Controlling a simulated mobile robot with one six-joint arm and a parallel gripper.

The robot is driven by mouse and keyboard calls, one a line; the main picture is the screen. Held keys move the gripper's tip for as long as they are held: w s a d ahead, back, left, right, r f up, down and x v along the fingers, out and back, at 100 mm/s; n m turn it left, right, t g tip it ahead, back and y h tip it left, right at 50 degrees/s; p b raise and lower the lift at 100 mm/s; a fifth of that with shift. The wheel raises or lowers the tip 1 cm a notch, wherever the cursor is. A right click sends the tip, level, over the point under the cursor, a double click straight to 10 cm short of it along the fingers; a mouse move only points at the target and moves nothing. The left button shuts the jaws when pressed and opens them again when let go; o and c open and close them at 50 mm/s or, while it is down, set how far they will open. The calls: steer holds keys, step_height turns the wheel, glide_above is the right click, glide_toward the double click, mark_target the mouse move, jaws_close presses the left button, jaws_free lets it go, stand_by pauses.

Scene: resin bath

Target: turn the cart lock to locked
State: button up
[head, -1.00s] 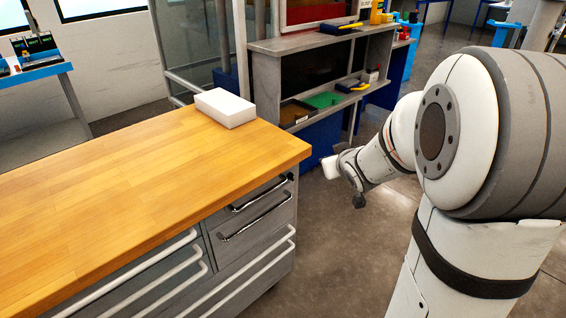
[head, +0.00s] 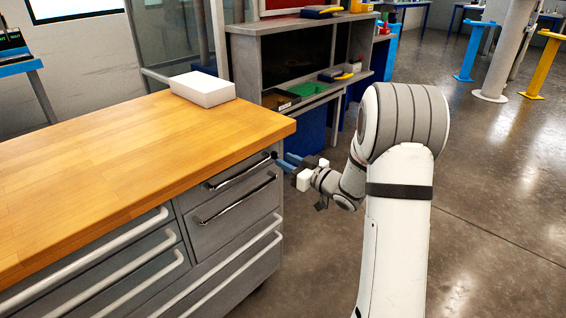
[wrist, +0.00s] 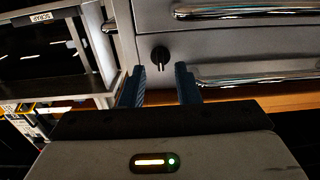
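The cart lock (wrist: 160,56) is a small round black knob on the cart's grey front. A narrow fin on it runs about straight up and down in the wrist view. I cannot tell whether this is locked. The cart (head: 150,125) has a wooden top and grey drawers. My gripper (head: 284,161) is at the cart's near right corner, just below the top's edge. In the wrist view my gripper (wrist: 160,84) is open, with its blue fingers apart. The knob appears ahead of the gap between them, and nothing is held.
Chrome drawer handles (wrist: 255,80) lie close to my right finger in the wrist view. A white box (head: 202,89) sits on the cart top. Grey shelving (head: 245,70) with trays stands behind the cart. The floor (head: 480,200) to the right is open.

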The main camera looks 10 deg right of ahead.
mark_target(275, 156)
steer(key=x, duration=0.2)
steer(key=shift+w+a, duration=0.15)
steer(key=shift+w, duration=0.1)
